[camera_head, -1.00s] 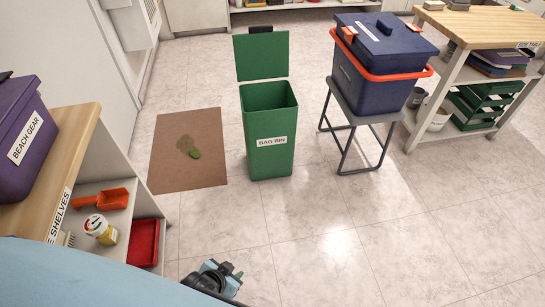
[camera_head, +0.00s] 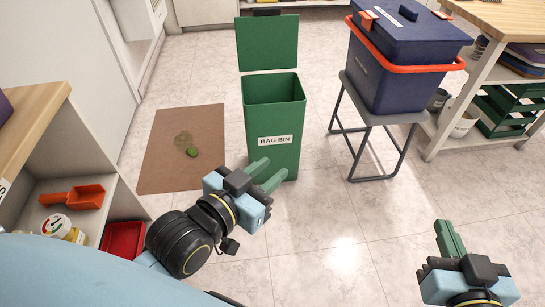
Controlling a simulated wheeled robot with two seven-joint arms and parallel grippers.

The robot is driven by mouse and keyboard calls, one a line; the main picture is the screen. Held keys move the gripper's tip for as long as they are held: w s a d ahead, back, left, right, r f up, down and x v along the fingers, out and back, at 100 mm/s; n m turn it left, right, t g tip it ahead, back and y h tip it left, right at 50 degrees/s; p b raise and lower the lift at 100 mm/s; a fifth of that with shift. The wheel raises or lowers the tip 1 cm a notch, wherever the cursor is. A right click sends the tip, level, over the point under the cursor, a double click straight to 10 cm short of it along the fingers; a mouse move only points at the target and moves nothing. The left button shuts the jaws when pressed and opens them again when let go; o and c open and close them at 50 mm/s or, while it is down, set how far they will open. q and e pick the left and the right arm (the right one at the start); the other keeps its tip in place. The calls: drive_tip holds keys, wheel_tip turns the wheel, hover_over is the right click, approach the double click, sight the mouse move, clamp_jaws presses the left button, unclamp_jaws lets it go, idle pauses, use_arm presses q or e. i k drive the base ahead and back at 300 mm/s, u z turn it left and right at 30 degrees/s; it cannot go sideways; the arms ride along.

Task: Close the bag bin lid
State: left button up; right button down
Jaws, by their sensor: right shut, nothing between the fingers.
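The green bag bin (camera_head: 272,122) stands on the floor in the middle of the head view, with a white label on its front. Its green lid (camera_head: 268,43) stands upright at the back edge, so the bin is open. My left gripper (camera_head: 272,176) is in front of the bin's lower part in the picture, with its two green fingers apart and empty. Whether it touches the bin is not clear. My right gripper (camera_head: 448,238) is at the lower right, away from the bin, with its fingers together and nothing held.
A blue cooler box (camera_head: 405,65) with an orange handle sits on a grey stool (camera_head: 383,118) right of the bin. A brown mat (camera_head: 172,160) lies to the left. Shelves (camera_head: 40,125) stand at the left edge. Floor in front of the stool is clear.

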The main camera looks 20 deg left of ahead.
sight(267, 40)
drive_tip(key=u, duration=1.25)
drive_tip(key=i, duration=1.85)
drive_tip(key=z, duration=1.15)
